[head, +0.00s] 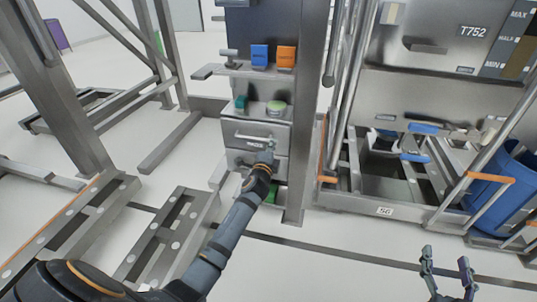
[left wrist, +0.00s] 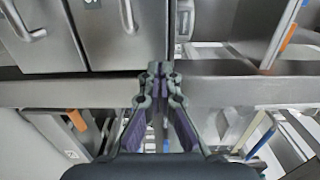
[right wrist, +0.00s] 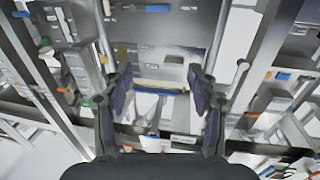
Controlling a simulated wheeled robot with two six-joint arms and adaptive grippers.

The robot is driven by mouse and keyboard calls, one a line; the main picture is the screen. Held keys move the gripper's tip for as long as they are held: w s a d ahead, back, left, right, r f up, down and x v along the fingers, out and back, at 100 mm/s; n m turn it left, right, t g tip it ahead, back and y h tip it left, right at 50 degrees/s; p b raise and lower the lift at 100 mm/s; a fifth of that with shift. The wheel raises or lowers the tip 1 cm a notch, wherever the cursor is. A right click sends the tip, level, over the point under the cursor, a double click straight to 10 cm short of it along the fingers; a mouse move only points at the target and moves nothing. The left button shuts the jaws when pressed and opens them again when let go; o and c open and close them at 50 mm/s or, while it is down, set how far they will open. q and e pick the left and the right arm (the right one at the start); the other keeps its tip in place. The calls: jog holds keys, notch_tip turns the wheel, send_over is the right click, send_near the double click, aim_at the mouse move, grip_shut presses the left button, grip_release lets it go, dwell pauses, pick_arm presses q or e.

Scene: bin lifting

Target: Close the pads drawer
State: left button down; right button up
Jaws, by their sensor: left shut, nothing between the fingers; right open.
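A grey drawer unit stands at centre in the head view. Its upper drawer front (head: 238,143) has a bar handle and a label too small to read surely; a lower drawer (head: 238,160) is beneath. I cannot tell surely which is the pads drawer or how far it is out. My left gripper (head: 268,152) is in front of the right side of the upper drawer; contact is unclear. In the left wrist view the left gripper (left wrist: 160,70) is shut and empty, beside a drawer front (left wrist: 115,45) with a handle. My right gripper (head: 446,260) is open and empty, well away at lower right.
A shelf above the drawers holds a blue block (head: 260,55) and an orange block (head: 286,56). A grey post (head: 304,130) stands close right of the unit. A metal rack and a blue bin (head: 497,180) are at right.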

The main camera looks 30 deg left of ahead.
pick_arm(q)
jog(key=p+v, duration=0.1)
jog(key=v, duration=0.4)
jog(key=shift+s+d+f, duration=0.1)
jog(key=shift+s, duration=0.25)
pick_arm(e)
jog(key=s+f+g, duration=0.4)
jog(key=f+g, duration=0.1)
jog(key=f, duration=0.6)
jog(key=shift+a+f, duration=0.15)
jog(key=shift+a, duration=0.1)
